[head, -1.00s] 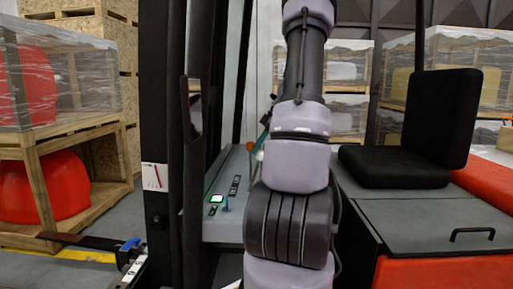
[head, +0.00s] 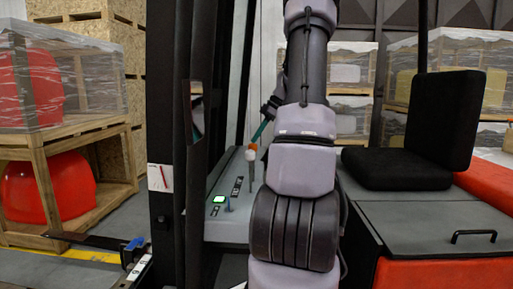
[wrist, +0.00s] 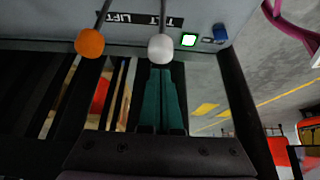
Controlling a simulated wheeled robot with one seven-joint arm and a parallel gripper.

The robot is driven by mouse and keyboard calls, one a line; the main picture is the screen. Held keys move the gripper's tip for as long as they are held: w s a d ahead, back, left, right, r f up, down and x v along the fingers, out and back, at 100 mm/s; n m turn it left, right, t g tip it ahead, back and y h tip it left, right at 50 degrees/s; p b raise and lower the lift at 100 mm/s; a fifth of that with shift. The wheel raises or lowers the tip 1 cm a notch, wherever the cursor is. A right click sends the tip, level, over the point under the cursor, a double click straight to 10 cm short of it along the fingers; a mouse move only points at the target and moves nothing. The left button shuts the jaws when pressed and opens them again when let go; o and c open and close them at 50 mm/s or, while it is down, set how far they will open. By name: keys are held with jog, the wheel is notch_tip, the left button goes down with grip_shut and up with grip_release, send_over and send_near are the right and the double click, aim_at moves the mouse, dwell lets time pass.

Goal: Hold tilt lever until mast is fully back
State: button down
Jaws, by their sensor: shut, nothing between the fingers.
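The tilt lever has a white knob (wrist: 161,48), and the TILT label shows beside its shaft in the wrist view. In the head view its white knob (head: 250,156) stands on the grey console, just below the orange knob. My gripper (wrist: 160,68) has teal fingers, shut together with nothing between them. Their tips are at the white knob and seem to touch it. In the head view my gripper (head: 261,131) is partly hidden behind my arm. The mast (head: 167,90) is the black upright at left. A white gauge card (head: 160,177) with a red needle is on it.
The lift lever's orange knob (wrist: 89,43) is close beside the tilt lever. The console (head: 225,226) has a lit green screen (head: 219,199). A black seat (head: 440,120) stands at right. A wooden crate (head: 90,140) with red nosecones is at left.

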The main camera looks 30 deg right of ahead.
jog(key=shift+v, duration=2.75)
jog(key=shift+a, duration=0.15)
